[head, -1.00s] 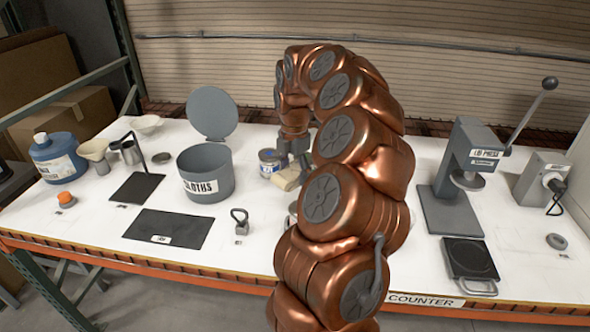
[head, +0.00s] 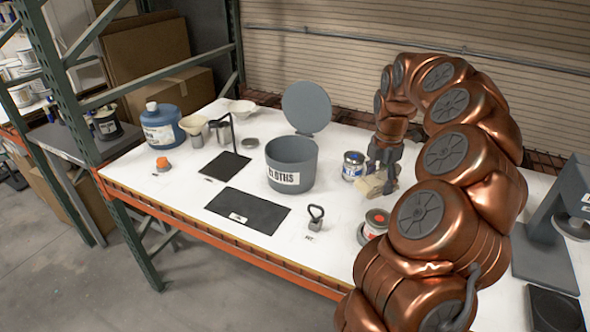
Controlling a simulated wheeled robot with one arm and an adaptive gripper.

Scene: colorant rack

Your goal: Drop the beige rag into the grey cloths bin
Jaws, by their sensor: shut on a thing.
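The beige rag (head: 371,185) is in my gripper (head: 383,172), at the right of the bin in the head view. My gripper points down and is shut on the rag, low over the white counter; whether the rag still touches the counter I cannot tell. The grey cloths bin (head: 291,174) stands upright on the counter to the left, with a "CLOTHS" label on its front. Its round grey lid (head: 307,107) is raised at the back, so the top is open. The bin's inner floor is hidden.
A small labelled can (head: 353,166) stands between the bin and my gripper. A weight with a ring handle (head: 315,217) and a red-topped can (head: 376,223) are nearer the front. A black mat (head: 247,210) lies left of them. A blue jug (head: 161,126) stands at the far left.

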